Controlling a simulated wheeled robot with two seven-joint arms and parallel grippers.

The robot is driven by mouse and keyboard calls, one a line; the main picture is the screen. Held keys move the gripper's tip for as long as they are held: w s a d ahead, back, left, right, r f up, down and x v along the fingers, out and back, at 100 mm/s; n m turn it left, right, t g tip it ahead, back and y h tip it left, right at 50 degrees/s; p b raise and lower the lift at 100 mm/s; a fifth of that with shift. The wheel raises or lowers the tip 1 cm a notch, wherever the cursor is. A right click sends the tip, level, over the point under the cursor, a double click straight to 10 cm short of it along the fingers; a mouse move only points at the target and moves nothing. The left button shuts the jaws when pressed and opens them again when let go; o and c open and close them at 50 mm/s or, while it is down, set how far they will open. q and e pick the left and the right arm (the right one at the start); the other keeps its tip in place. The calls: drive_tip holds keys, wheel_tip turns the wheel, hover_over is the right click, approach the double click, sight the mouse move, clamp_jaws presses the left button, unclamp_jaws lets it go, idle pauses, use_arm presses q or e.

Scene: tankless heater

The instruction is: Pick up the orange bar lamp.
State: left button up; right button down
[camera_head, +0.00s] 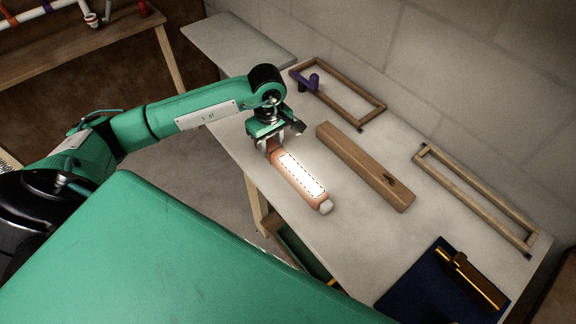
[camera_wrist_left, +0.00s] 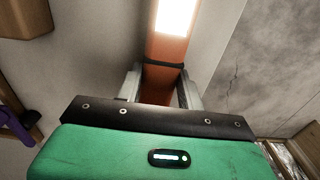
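The orange bar lamp (camera_head: 298,178) has a bright white panel with a dashed border and a pale end cap. It is at the left edge of the grey table, and I cannot tell whether it touches the top. My left gripper (camera_head: 272,143) is at its far end. In the left wrist view the lamp (camera_wrist_left: 166,52) runs between the two fingers of the left gripper (camera_wrist_left: 161,84), which sit close against its sides with no clear gap. A dark band crosses the lamp near the fingertips. My right gripper is not in view.
On the grey table (camera_head: 345,235) lie a wooden block (camera_head: 365,168), two wooden frames (camera_head: 345,92) (camera_head: 475,200), a purple piece (camera_head: 309,83) and a blue mat (camera_head: 425,290) with a brass-coloured part (camera_head: 472,278). A block wall stands behind. A wooden shelf (camera_head: 85,52) is at upper left.

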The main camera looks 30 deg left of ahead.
use_arm(q)
drive_tip(key=c, duration=0.3)
